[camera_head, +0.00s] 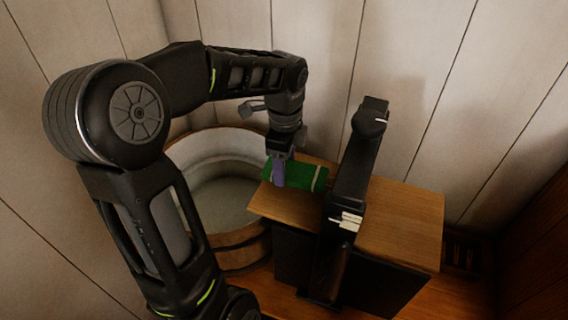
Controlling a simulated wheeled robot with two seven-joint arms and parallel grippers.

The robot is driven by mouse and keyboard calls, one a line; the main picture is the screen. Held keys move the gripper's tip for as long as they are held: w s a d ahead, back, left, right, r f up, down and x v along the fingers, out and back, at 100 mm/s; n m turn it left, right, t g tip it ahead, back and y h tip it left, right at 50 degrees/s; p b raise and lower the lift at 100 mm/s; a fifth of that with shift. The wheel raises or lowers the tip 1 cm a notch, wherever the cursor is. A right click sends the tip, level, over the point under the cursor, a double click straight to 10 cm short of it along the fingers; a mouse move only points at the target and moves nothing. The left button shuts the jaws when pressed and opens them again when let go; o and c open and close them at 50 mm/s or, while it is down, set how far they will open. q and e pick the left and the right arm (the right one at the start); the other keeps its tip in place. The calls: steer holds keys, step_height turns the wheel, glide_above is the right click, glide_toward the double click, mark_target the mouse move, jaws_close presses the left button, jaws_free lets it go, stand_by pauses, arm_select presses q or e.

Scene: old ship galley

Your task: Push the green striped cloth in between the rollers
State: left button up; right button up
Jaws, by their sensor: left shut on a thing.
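The green striped cloth (308,178) lies at the left end of the wooden table top, with a pale stripe near its right end. My left gripper (278,178) comes down from above and is shut on the left part of the cloth. A tall black frame (356,165), which looks like the wringer, stands across the table just right of the cloth. The cloth's right end is close to this frame; I cannot tell whether they touch. The rollers cannot be made out from this side. My right gripper is not in view.
A round wooden tub (240,240) with a pale inside stands left of the table, under my left arm. The table top (400,225) right of the frame is bare. Plank walls close off the back.

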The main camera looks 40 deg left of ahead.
mark_target(293, 171)
arm_select(q)
steer(key=shift+d+f, duration=0.1)
steer(key=shift+f, duration=0.05)
steer(key=shift+w+d+f+b, duration=0.1)
steer(key=shift+d+f+b, duration=0.1)
steer(key=shift+f+b, duration=0.35)
steer(key=shift+d+f+b, duration=0.15)
steer(key=shift+f+b, duration=0.35)
steer(key=shift+f, duration=0.15)
stand_by(0.4)
steer(key=shift+w+d, duration=0.2)
steer(key=shift+d, duration=0.35)
